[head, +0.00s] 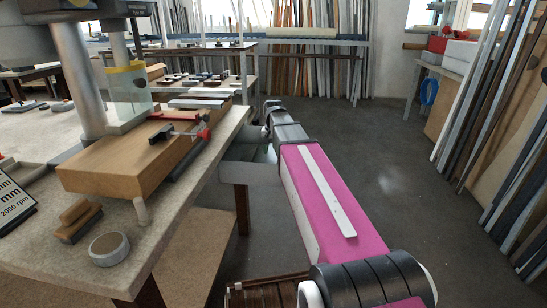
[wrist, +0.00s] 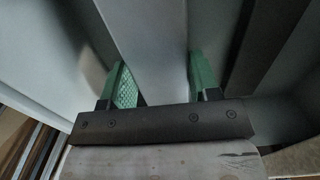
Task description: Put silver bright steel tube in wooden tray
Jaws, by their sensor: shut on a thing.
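In the wrist view, my gripper (wrist: 163,78) has its green-padded fingers on both sides of a silver-grey steel tube (wrist: 148,40) and is shut on it. The tube runs from between the fingers up out of the top of the picture; its ends are not visible. In the head view my arm reaches away beside the bench, and the fingers and the tube cannot be made out. A brown slatted wooden thing (head: 265,292) shows at the bottom edge, partly hidden by my arm; I cannot tell whether it is the wooden tray.
A workbench (head: 185,210) with a drill press and a wooden block (head: 130,165) stands left, close to my arm. A roll of tape (head: 109,247) lies near its edge. Long profiles (head: 505,110) lean at the right. The floor (head: 400,180) between is clear.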

